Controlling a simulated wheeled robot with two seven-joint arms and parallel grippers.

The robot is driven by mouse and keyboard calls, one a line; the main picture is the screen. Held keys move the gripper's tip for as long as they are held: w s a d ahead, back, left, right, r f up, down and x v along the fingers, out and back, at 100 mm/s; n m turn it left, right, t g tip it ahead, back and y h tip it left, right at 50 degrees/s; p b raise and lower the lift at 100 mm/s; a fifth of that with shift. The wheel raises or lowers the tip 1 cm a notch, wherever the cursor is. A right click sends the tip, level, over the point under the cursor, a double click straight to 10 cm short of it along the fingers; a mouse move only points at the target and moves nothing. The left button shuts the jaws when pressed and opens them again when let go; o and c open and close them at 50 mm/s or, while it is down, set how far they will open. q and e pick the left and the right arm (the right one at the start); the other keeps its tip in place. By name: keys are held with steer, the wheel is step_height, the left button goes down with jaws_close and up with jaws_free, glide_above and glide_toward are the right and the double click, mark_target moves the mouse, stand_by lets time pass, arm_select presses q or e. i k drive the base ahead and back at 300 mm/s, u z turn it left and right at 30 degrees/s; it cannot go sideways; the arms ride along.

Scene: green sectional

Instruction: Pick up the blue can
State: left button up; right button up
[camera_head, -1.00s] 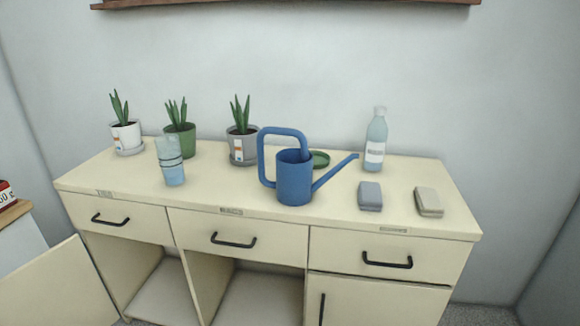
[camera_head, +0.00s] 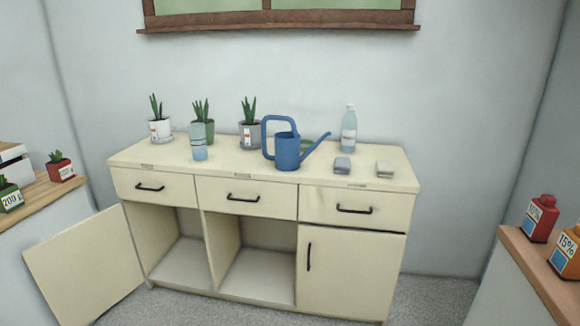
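The blue can is a blue watering can (camera_head: 287,152) with a large looped handle at its left and a long spout pointing right. It stands upright on top of the cream cabinet (camera_head: 240,179), near the middle. Neither of my grippers shows in the head view. Nothing hides the can's front.
Potted plants (camera_head: 160,131) and a light blue cup (camera_head: 198,142) stand left of the can. A bottle (camera_head: 349,130) and two small blocks (camera_head: 343,165) are at its right. An open cabinet door (camera_head: 84,267) juts out at the left. Side counters (camera_head: 540,275) flank the cabinet.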

mark_target(288, 157)
steer(key=u, duration=0.85)
steer(key=i, duration=0.65)
steer(key=u, duration=0.8)
steer(key=i, duration=1.45)
steer(key=z, duration=0.8)
steer(key=i, duration=1)
steer(key=z, duration=1.35)
steer(key=i, duration=0.2)
steer(key=z, duration=0.15)
